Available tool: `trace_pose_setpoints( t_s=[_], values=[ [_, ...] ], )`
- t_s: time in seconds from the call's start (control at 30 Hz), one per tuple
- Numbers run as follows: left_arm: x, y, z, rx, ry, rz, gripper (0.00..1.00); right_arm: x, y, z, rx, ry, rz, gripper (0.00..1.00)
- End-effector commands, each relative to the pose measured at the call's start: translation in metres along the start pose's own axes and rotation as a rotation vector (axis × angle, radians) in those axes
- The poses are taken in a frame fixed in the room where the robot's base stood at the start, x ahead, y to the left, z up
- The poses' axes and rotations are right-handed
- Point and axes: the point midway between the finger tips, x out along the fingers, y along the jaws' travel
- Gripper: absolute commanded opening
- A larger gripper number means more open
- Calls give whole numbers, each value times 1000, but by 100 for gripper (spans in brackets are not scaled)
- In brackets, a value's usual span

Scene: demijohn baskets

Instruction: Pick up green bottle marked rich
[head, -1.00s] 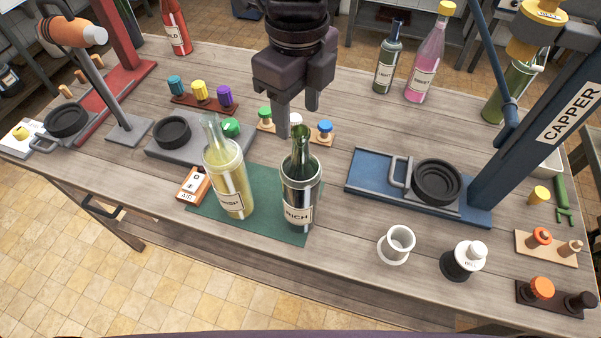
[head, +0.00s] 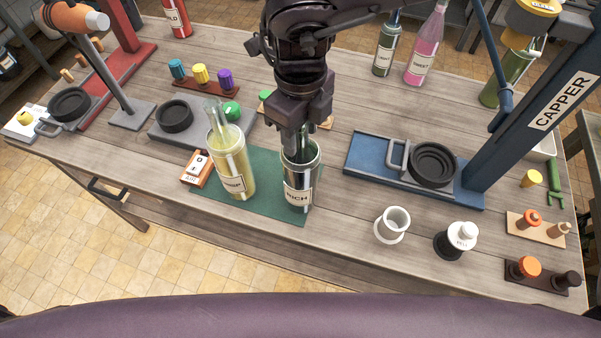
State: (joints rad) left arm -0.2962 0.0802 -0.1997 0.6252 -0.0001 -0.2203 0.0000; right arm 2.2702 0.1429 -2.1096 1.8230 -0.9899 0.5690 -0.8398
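The green bottle marked RICH (head: 298,196) stands upright in a shiny metal sleeve on the green mat (head: 262,208). My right gripper (head: 295,152) has come down from above over the bottle's neck, with its fingers at the mouth of the sleeve. The neck is mostly hidden by the gripper, so I cannot tell whether the fingers are closed on it. My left gripper is not in view.
A yellow bottle (head: 232,168) stands close to the left on the same mat, with a small counter box (head: 197,168) beside it. The blue capper base (head: 370,165) is to the right. A white cup (head: 393,224) and a black-and-white stopper (head: 456,240) stand at the front right.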

Motion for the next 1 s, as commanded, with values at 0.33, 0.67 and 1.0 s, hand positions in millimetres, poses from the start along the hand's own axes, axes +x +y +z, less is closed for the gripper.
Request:
trace_pose_setpoints(
  t_s=[0.33,0.67,1.0],
  values=[
    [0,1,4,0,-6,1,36,0,0,0,0,0,0,0],
    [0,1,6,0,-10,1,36,0,0,0,0,1,0,0],
    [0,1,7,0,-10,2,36,0,0,0,0,2,1,0]
  ],
)
